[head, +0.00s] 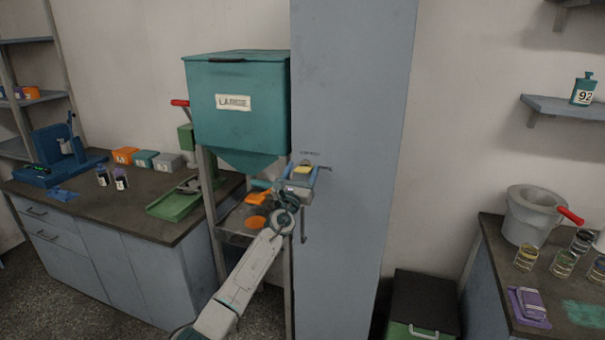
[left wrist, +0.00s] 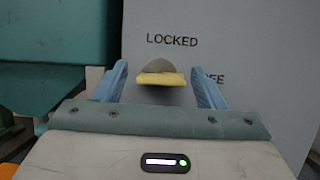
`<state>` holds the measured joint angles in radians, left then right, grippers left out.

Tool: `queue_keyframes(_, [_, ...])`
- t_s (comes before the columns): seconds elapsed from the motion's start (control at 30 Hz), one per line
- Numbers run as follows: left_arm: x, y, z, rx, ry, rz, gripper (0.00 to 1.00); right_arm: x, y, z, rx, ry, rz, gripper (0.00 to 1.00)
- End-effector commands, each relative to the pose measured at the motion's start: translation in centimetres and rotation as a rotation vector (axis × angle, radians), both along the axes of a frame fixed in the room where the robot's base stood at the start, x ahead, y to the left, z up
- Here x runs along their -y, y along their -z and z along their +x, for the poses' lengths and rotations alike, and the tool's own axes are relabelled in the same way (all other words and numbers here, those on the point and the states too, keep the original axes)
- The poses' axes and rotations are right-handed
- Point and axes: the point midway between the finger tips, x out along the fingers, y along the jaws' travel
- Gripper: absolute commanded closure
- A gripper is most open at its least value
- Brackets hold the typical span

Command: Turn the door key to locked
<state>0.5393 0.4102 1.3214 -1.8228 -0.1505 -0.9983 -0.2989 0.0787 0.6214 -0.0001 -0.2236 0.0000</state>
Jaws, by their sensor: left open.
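A key with a flat yellow grip (head: 302,169) sits on the tall blue-grey door (head: 352,110). In the left wrist view the key's yellow grip (left wrist: 161,79) lies roughly level, with a grey rounded part behind it. The word LOCKED is printed above it, and a partly hidden word ending in "EE" is at its right. My left gripper (head: 303,176) is at the door, open. In the left wrist view its blue fingers (left wrist: 160,90) stand on either side of the key with gaps visible, apart from it. My right gripper is not in view.
A teal hopper (head: 236,105) on a metal frame stands close left of the door. A dark handle (head: 304,226) is below the key. A bench (head: 170,232) is at left, another with jars at right. A black-topped green bin (head: 424,300) stands right of the cabinet.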

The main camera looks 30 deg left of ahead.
Motion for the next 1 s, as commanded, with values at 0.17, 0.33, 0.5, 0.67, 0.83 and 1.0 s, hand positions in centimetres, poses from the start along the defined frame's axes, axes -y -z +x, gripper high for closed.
queue_keyframes(0.17, [-0.09,-0.21,0.53,-0.001,0.001,-0.001,0.36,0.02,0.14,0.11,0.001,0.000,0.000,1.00])
queue_keyframes(0.33, [-0.09,-0.24,0.54,-0.001,0.000,-0.001,0.36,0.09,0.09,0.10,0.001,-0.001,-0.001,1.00])
queue_keyframes(0.5, [-0.10,-0.24,0.53,-0.001,0.000,-0.001,0.60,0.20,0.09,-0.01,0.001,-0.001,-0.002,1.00])
queue_keyframes(0.67, [-0.09,-0.24,0.52,0.000,0.000,-0.001,0.81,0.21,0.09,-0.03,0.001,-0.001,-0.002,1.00])
queue_keyframes(0.83, [-0.08,-0.27,0.52,0.003,0.001,-0.012,0.81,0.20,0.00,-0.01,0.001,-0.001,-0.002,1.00])
queue_keyframes(1.0, [-0.05,-0.33,0.53,0.014,0.001,-0.064,0.81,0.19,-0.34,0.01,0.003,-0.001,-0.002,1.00])
